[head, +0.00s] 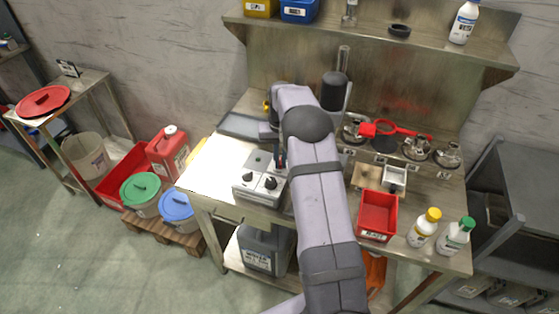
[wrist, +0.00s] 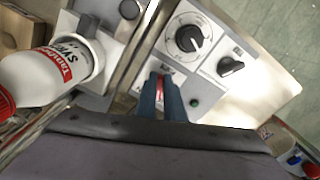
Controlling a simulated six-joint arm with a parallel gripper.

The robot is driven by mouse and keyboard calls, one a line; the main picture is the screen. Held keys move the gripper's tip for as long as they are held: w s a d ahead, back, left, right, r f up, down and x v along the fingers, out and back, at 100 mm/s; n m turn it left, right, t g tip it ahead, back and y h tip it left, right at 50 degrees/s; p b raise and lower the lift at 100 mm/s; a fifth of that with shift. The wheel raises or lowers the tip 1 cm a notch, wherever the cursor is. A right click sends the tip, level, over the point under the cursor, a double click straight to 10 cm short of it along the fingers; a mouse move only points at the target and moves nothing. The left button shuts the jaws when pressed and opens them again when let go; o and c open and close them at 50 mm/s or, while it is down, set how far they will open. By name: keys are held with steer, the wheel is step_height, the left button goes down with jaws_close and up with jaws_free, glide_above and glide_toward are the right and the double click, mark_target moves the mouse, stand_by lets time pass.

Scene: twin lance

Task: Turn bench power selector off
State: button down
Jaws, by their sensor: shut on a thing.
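A light control box (head: 258,188) with black knobs stands on the steel bench. In the wrist view its panel shows a large black dial knob (wrist: 189,39) with a marked ring, and a smaller black selector knob (wrist: 230,66) to its right. A small green button (wrist: 194,102) is below them. My gripper (wrist: 161,80) has its two blue fingers close together over the panel, left of the green button. The fingers are shut on a small red part (wrist: 160,84), mostly hidden between them. Both black knobs are clear of the fingers. The labels are too small to read.
A white bottle with a red cap (wrist: 45,75) is at the left in the wrist view, close to my gripper. On the bench, a red bin (head: 377,214) and two white bottles stand at the right.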

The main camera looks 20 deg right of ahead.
mark_target(281, 164)
steer(key=shift+d+r+n, duration=0.1)
steer(key=shift+n, duration=0.5)
steer(key=c, duration=1.9)
jaws_free()
steer(key=shift+o, duration=0.2)
steer(key=shift+r+b, duration=1.2)
steer(key=shift+r, duration=2.45)
